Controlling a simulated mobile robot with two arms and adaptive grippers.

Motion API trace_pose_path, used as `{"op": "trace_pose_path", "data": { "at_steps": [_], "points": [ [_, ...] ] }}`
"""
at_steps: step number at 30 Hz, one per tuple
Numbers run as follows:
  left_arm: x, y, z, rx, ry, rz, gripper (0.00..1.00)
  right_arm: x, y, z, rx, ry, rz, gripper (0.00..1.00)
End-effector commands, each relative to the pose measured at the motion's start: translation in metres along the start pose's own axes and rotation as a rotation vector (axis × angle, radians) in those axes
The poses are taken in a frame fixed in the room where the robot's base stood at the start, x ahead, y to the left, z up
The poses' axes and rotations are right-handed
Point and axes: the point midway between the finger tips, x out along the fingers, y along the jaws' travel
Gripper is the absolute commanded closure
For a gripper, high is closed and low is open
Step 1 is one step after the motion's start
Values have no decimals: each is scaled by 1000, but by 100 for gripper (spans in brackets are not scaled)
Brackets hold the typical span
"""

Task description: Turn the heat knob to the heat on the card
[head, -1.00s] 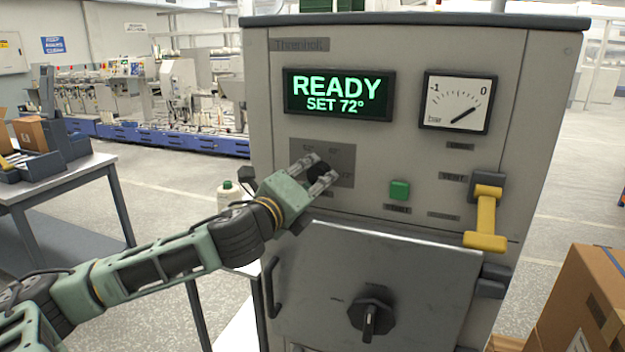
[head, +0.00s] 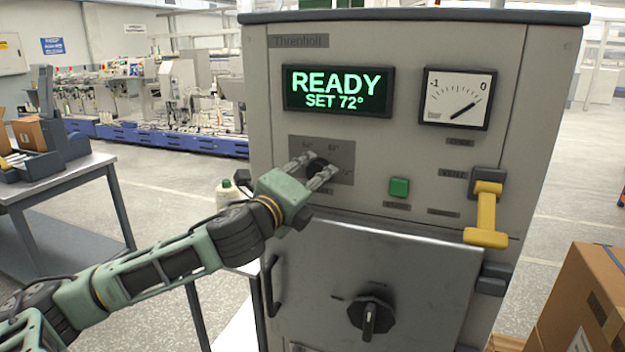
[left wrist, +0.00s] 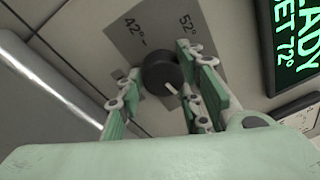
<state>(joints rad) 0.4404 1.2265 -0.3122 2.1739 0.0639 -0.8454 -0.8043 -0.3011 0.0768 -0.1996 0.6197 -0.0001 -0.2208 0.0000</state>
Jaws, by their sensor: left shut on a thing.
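The black heat knob (head: 317,164) sits on a dark grey plate (head: 345,152) on the front of the machine. My left gripper (head: 319,168) is shut on it, one finger on either side. In the left wrist view the knob (left wrist: 160,72) shows between the fingers, with a white pointer line. The labels 42° and 52° are readable beside it there. The display (head: 338,92) reads READY, SET 72°. The card is not visible in either view. My right gripper is not in view.
Below the plate is a closed metal door (head: 420,270) with a black handle (head: 369,315). A green button (head: 399,187) and a yellow lever (head: 486,215) are to the right, under a gauge (head: 458,98). A cardboard box (head: 585,300) stands at lower right.

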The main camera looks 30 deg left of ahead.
Motion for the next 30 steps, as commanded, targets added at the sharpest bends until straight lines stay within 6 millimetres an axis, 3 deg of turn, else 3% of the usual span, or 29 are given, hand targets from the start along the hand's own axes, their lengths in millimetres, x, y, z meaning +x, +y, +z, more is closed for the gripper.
{"op": "trace_pose_path", "data": {
  "at_steps": [15,30],
  "points": [
    [1,5,-4,-480,-38,-45,93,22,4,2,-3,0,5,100],
    [2,3,-9,-953,-70,-93,93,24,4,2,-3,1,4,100]
  ]
}}
